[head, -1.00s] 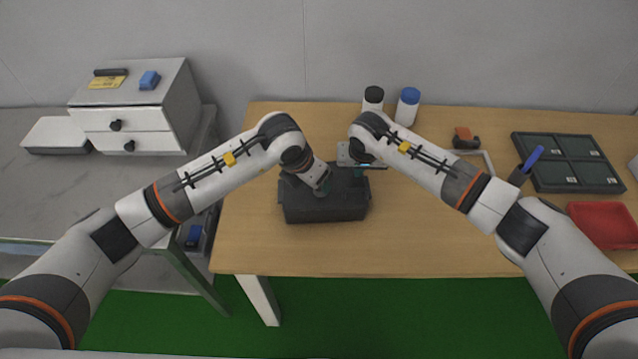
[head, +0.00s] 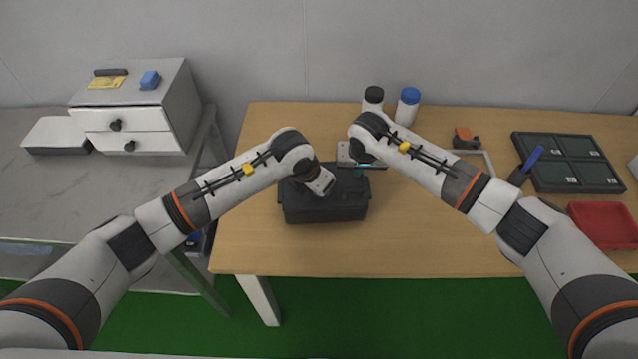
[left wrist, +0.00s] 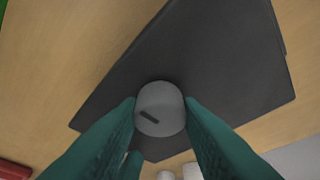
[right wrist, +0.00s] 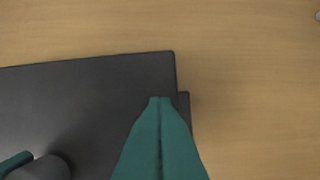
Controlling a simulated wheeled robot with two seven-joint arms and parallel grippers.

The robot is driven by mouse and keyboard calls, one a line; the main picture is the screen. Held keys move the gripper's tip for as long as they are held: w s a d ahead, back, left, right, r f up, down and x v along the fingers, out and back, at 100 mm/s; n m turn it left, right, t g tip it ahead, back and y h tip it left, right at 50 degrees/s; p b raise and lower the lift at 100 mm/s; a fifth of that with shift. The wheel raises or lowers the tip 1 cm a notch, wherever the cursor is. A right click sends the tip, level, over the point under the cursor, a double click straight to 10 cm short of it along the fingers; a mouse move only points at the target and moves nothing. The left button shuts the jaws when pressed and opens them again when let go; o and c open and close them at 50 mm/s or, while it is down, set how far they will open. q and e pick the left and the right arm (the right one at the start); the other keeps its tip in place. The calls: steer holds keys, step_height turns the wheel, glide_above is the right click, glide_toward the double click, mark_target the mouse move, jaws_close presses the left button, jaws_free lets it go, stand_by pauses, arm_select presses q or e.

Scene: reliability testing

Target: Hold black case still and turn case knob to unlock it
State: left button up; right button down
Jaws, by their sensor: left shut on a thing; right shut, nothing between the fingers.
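The black case (head: 325,212) lies on the wooden table. Its lid fills much of the left wrist view (left wrist: 215,65). The round grey case knob (left wrist: 160,108), with a dark slot mark, is between the teal fingertips of my left gripper (left wrist: 160,110), which is shut on it. The knob is also at the lower left of the right wrist view (right wrist: 48,168). In the head view, my left wrist hides the knob. My right gripper (right wrist: 160,99) is shut and empty, with its fingertips over the lid near a case edge. I cannot tell whether they touch it.
Behind the case stand a black-capped bottle (head: 373,99) and a blue-capped bottle (head: 407,106). The table in front of the case is clear.

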arm_select(q)
steer(key=shift+d+n, duration=0.1)
steer(key=shift+n, duration=0.3)
steer(key=n+y, duration=0.1)
steer(key=n, duration=0.1)
steer(key=shift+s+d+n+t, duration=0.1)
steer(key=shift+s+n+t, duration=0.05)
steer(key=shift+n+t, duration=0.2)
steer(key=shift+d+n+y, duration=0.1)
steer(key=shift+n+y, duration=0.7)
steer(key=shift+n, duration=1.15)
steer(key=o, duration=1)
steer(key=shift+r, duration=0.1)
steer(key=v, duration=1.2)
steer(key=shift+s, duration=0.15)
